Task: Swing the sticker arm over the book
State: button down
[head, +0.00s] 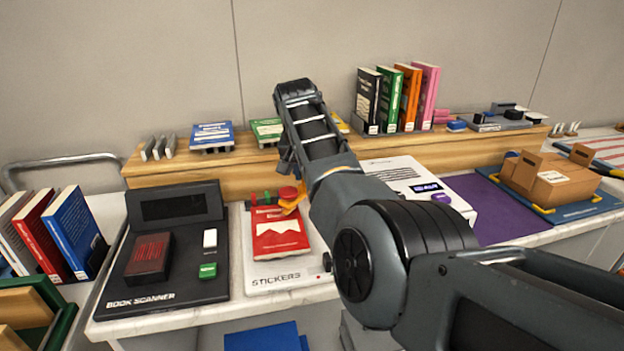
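The red book (279,240) lies flat on the white sticker station (262,279) marked STICKERS. A thin bar with green and red parts, seemingly the sticker arm (264,197), shows at the book's far edge. A round red knob (288,193) is at its right end. My arm reaches up from the lower right and bends down behind the station's right side. Orange tips, seemingly my gripper (291,206), are at the knob, touching or very near it. My wrist hides the rest, so I cannot see whether the fingers are closed.
The black book scanner (165,293) stands left of the station. A white machine (407,180) and a cardboard box (552,178) stand to the right. A wooden shelf (190,166) with upright books (410,98) runs along the back.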

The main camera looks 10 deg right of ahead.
jog(key=shift+w+a+m+h+b, duration=0.25)
jog(key=shift+w+m+h+b, duration=0.1)
jog(key=shift+m+b, duration=0.55)
jog(key=c, duration=0.9)
grip_release()
jog(key=shift+o, duration=0.2)
jog(key=v, duration=0.7)
jog(key=shift+r, duration=0.4)
jog(key=shift+a, duration=0.1)
